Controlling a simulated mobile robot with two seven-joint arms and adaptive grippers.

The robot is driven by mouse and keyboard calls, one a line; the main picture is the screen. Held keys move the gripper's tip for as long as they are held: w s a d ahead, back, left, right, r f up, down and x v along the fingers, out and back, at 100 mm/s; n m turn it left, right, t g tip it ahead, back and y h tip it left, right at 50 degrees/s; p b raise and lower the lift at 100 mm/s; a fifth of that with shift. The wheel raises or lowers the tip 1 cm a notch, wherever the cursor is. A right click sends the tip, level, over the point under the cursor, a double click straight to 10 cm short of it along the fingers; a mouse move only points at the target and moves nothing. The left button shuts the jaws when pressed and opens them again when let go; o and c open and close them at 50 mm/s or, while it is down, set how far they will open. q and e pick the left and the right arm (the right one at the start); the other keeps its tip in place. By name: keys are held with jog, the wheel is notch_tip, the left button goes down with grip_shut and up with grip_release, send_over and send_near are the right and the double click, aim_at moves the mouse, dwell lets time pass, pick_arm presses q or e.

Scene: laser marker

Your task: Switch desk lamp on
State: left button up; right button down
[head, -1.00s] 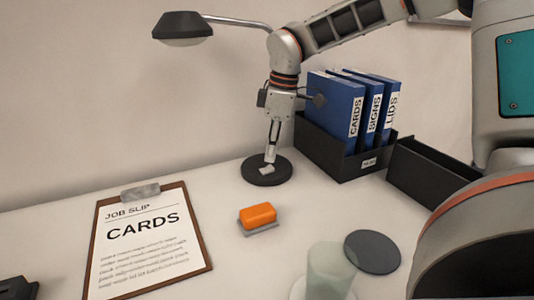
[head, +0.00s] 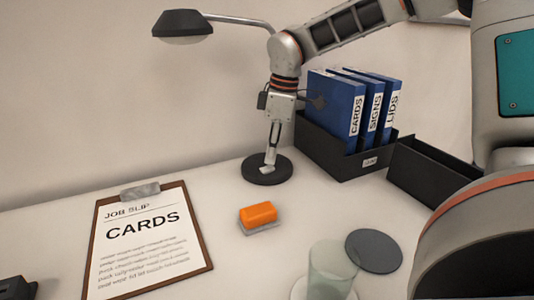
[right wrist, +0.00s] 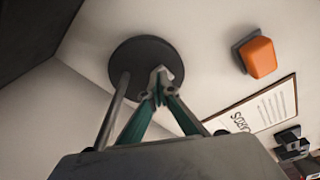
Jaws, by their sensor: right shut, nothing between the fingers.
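The desk lamp has a dark shade (head: 183,27) at the upper left of the head view, a thin grey arm and a round black base (head: 267,177) on the desk. The shade's pale underside shows no clear glow. My right gripper (head: 268,166) points down over the base, its shut tips at or just above the top; I cannot tell whether they touch. In the right wrist view the empty fingertips (right wrist: 159,80) overlap the dark base (right wrist: 145,58), with the lamp's post beside them. No switch is clearly visible; the tips may hide it. My left gripper is not in view.
Blue binders (head: 352,103) stand in a black holder (head: 322,148) right of the base, close to my right wrist. An orange block (head: 258,214) on a grey pad, a clipboard (head: 148,240), a glass (head: 331,265) and a dark disc (head: 374,251) lie nearer.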

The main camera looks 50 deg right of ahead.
aim_at(271, 167)
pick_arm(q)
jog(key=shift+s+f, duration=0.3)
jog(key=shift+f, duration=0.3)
pick_arm(e)
jog(key=shift+f, duration=0.8)
jog(key=shift+r, duration=0.1)
jog(key=shift+r+p, duration=0.55)
jog(key=shift+r, duration=3)
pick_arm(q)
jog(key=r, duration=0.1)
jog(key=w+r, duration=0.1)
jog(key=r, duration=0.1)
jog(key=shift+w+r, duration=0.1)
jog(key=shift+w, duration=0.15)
